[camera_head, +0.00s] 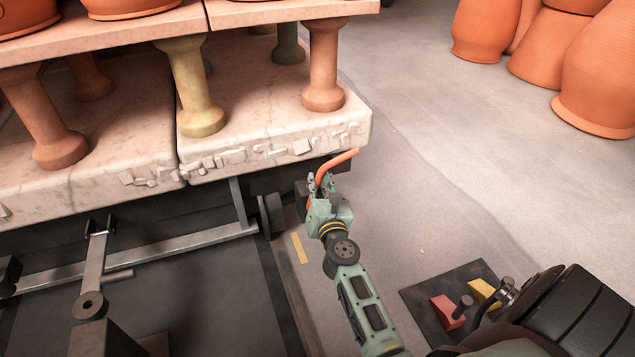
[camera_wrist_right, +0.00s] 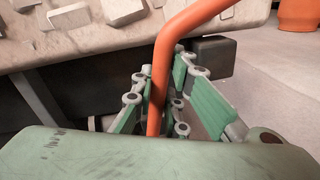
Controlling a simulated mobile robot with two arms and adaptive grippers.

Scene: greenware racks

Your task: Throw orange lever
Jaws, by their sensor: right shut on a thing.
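The orange lever (camera_head: 337,164) is a bent orange bar at the front right corner of the stone-topped rack car. Its upper end slants up to the right. In the right wrist view the lever (camera_wrist_right: 173,55) runs down between the finger pads. My right gripper (camera_head: 322,184) is shut on the lever's upright part, below the bend. The same gripper (camera_wrist_right: 157,108) shows its green linked fingers on both sides of the bar in the wrist view. The lever's lower end is hidden by the gripper. My left gripper is not in view.
The pale stone slab (camera_head: 240,150) with a rough edge is close behind the lever and carries clay posts and a shelf (camera_head: 285,9). A wheel (camera_head: 271,214) is beside the gripper. Large clay pots (camera_head: 590,70) stand at the back right. The floor (camera_head: 440,190) between is clear.

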